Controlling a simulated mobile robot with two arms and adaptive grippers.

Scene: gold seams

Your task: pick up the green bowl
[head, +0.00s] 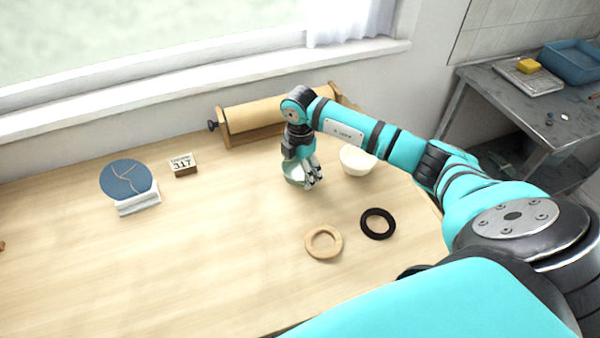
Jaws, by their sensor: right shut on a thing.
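The green bowl (292,179) is small and pale green, at the middle of the wooden table's back half. My right gripper (312,178) reaches down over it, with its fingers at the bowl's right side, shut on its wall. The fingers and wrist hide part of the bowl. I cannot tell whether the bowl touches the table. My left gripper is not in view.
A cream bowl (357,160) stands close right of my right gripper. A paper roll holder (250,118) is behind. A wooden ring (323,242) and a dark ring (378,223) lie in front.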

